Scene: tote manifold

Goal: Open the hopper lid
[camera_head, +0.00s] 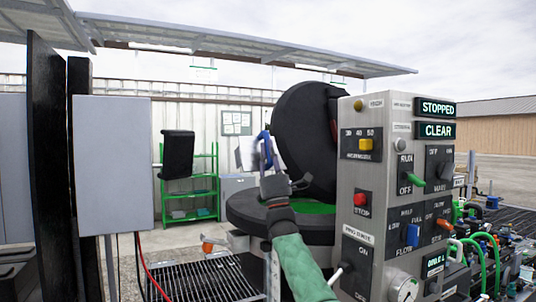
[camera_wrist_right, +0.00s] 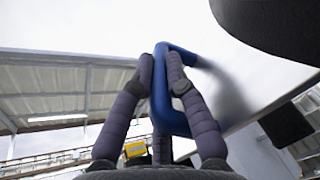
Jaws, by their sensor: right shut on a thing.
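The hopper's round black rim (camera_head: 246,208) is in the middle of the head view, with green (camera_head: 314,207) showing inside its opening. A large black disc (camera_head: 300,115), which looks like the lid, stands raised and tilted above and behind the rim. My right gripper (camera_head: 265,160) is left of the disc, above the rim. It is shut on a blue handle (camera_head: 261,141). In the right wrist view its fingers (camera_wrist_right: 160,75) close around the blue bar (camera_wrist_right: 178,118), beside a pale surface. The handle's join to the lid is unclear. My left gripper is out of view.
A grey control panel (camera_head: 374,190) with switches stands close on the right of my right arm. A grey box (camera_head: 113,165) and dark posts stand at the left. A green shelf (camera_head: 190,190) is behind. A floor grating (camera_head: 205,280) lies below.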

